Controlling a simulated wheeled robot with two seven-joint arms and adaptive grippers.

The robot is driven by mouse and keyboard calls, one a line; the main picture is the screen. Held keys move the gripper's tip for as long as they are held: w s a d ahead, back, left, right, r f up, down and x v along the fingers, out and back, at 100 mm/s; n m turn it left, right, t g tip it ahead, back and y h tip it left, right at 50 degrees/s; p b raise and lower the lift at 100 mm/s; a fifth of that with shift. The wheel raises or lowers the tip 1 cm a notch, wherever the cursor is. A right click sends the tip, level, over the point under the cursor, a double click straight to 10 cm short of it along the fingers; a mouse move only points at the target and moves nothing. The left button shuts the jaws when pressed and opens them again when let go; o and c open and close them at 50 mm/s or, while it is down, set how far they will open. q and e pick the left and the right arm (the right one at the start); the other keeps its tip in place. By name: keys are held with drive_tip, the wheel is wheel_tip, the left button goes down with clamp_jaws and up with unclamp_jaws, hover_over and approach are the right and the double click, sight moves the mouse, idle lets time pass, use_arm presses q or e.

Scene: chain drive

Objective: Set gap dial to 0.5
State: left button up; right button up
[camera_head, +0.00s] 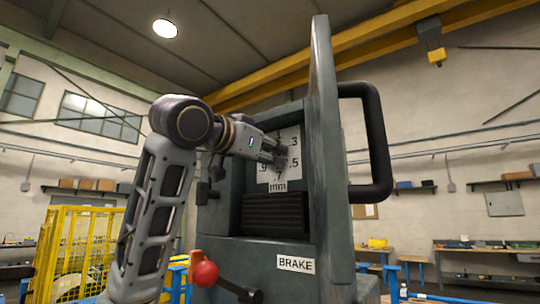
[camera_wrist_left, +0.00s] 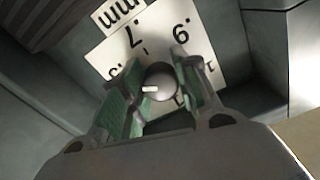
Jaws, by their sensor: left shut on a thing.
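The gap dial's white plate (camera_head: 265,174) is on the grey machine, with numerals such as .3, .5, .7 and .9 around it. My left gripper (camera_head: 276,152) is at the dial and hides its middle. In the left wrist view, its fingers are shut on the round grey dial knob (camera_wrist_left: 163,84). The knob's white mark points left in that view, toward the side of a numeral partly hidden by a finger. The exact reading cannot be told. The plate (camera_wrist_left: 155,22) appears turned over there, with 7 and 9 above the knob. My right gripper is not in view.
The machine's tall grey panel (camera_head: 322,130) and dark handle (camera_head: 378,140) stand right of the dial. Black bellows (camera_head: 274,215) lie below it. A red ball knob (camera_head: 206,273) and a BRAKE label (camera_head: 295,264) are lower down. A yellow cage (camera_head: 80,245) stands at left.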

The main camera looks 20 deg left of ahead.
use_arm(q)
drive_tip(key=shift+f, duration=0.15)
drive_tip(key=o, duration=1)
drive_tip(key=shift+s, duration=0.15)
drive_tip(key=v, duration=1.1)
drive_tip(key=shift+s+a, duration=0.15)
drive_tip(key=shift+s, duration=0.2)
